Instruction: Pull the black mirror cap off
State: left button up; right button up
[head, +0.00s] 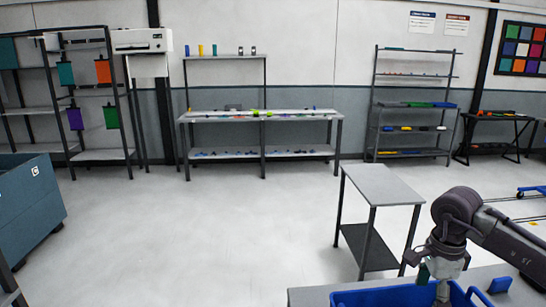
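I cannot make out a black mirror cap anywhere in the head view. My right gripper (443,290) points down over a blue bin (375,298) at the bottom right edge of the picture. Its fingertips are small and partly cut off, so I cannot tell whether they are open or shut. A small dark green piece (423,275) shows just left of the gripper; I cannot tell whether they touch. My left gripper is not in view.
The bin stands on a grey table (303,297), with a small blue item (500,285) to its right. A small grey side table (384,184) stands behind it. A workbench (200,116) and shelves (415,106) line the back wall. The middle floor is clear.

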notch_tip(320, 180, up, 12)
dwell(0.5)
